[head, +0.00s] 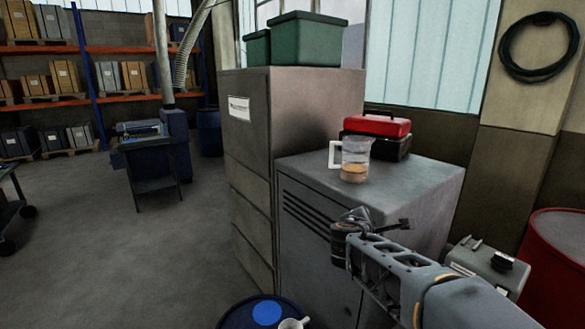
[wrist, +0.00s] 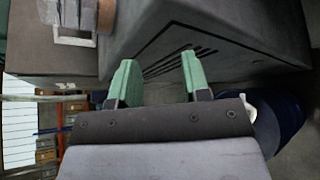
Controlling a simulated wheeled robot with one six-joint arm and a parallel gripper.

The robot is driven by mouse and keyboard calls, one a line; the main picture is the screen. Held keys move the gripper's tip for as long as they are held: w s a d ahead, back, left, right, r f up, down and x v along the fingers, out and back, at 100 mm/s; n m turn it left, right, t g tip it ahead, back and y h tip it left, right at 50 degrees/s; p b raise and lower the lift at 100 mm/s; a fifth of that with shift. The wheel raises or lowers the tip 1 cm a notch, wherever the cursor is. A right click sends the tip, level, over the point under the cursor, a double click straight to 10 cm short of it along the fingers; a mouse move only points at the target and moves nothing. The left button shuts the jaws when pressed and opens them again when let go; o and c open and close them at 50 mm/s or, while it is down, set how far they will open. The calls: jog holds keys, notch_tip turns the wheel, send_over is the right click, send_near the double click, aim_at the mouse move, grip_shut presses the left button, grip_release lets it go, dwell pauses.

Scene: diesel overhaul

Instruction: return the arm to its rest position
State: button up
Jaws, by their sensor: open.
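My arm reaches in from the lower right of the head view, and my gripper (head: 372,218) is in front of the low grey cabinet (head: 420,185). In the wrist view my gripper (wrist: 157,80) shows two green-padded fingers apart with nothing between them. The cabinet's slotted side (wrist: 215,30) lies beyond the fingers. A clear measuring jug (head: 355,160) with a white handle and amber liquid stands upright on the cabinet top, apart from my gripper. Part of the jug shows at the top left of the wrist view (wrist: 75,30).
A red and black toolbox (head: 377,135) sits behind the jug. A tall cabinet (head: 290,115) with green bins (head: 303,40) stands left. A blue drum (head: 240,312) with a white mug (head: 293,323) is below. A red drum (head: 555,265) and grey case (head: 485,262) are right. Open floor lies left.

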jog(key=s+f+m+g+y, duration=0.2)
jog(key=s+f+m+g, duration=0.1)
jog(key=s+m, duration=0.3)
jog(key=s+a+f+m+g+y, duration=0.1)
jog(key=s+f+m+g+y, duration=0.1)
jog(key=s+f+m, duration=0.3)
jog(key=s+f+m+g+y, duration=0.2)
jog(key=s+f+m+g, duration=0.1)
jog(key=s+m, duration=0.5)
jog(key=s+f, duration=0.1)
jog(key=s, duration=0.2)
jog(key=shift+s+a+f+g+y, duration=0.3)
jog(key=shift+s+a, duration=0.05)
